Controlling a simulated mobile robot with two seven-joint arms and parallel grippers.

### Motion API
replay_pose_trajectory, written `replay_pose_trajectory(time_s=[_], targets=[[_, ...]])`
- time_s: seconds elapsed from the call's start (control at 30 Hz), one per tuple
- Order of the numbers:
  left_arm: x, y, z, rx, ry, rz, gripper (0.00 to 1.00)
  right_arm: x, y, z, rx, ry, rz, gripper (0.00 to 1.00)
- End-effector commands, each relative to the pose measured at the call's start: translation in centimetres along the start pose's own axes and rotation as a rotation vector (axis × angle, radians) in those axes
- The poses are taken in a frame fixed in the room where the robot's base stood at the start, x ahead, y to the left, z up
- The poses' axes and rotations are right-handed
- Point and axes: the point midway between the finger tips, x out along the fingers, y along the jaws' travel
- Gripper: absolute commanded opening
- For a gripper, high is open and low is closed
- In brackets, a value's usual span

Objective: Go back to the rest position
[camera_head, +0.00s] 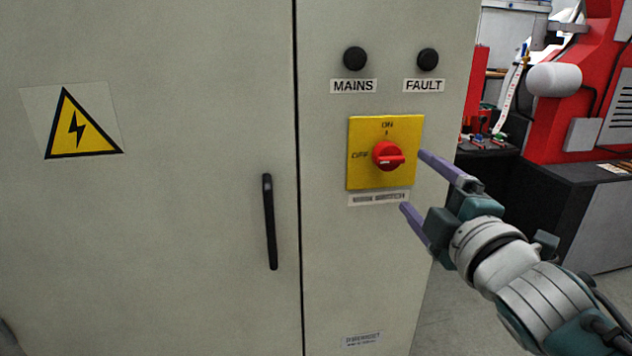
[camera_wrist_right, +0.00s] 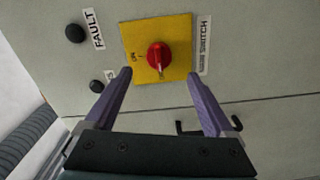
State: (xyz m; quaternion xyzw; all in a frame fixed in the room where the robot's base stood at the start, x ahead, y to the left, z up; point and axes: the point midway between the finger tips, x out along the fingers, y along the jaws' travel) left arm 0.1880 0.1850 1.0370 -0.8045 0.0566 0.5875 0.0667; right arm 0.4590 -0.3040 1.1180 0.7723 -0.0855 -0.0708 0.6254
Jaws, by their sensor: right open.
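My right gripper (camera_head: 411,180) comes in from the lower right in the head view, with its two purple fingers spread apart and nothing between them. In the right wrist view the open fingers (camera_wrist_right: 160,82) point toward the cabinet. The red rotary knob (camera_head: 388,155) sits on a yellow plate (camera_head: 365,123) marked ON and OFF. The knob (camera_wrist_right: 158,56) shows beyond and between the fingertips in the wrist view, apart from them. Its handle lies roughly level in the head view, toward the OFF side. My left gripper is not in view.
The grey cabinet (camera_head: 200,220) fills the left and middle, with a black door handle (camera_head: 270,222) and dark MAINS (camera_head: 354,58) and FAULT (camera_head: 428,59) lamps. A red machine (camera_head: 560,125) stands behind at right. Some floor (camera_head: 465,310) shows beside the cabinet.

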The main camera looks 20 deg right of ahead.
Motion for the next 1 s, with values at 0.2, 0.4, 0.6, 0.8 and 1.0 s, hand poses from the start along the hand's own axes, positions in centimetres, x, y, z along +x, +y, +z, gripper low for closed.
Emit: replay_pose_trajectory(time_s=[0.2, 0.4, 0.6, 0.8, 1.0], targets=[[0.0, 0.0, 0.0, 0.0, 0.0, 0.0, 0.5, 0.1, 0.1, 0.2, 0.0, 0.002, 0.001, 0.89], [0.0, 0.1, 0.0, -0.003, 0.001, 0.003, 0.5, 0.1, 0.1, 0.2, 0.0, 0.002, 0.0, 0.89], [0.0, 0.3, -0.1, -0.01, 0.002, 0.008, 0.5, 0.1, 0.1, 0.2, 0.002, 0.0, -0.001, 0.89], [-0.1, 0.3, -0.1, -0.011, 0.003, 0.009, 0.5, -1.7, -0.8, 1.8, 0.14, -0.106, -0.094, 0.89], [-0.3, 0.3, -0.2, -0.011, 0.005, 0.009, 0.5, -8.5, -4.5, 2.1, 0.511, -0.346, -0.38, 0.89]])
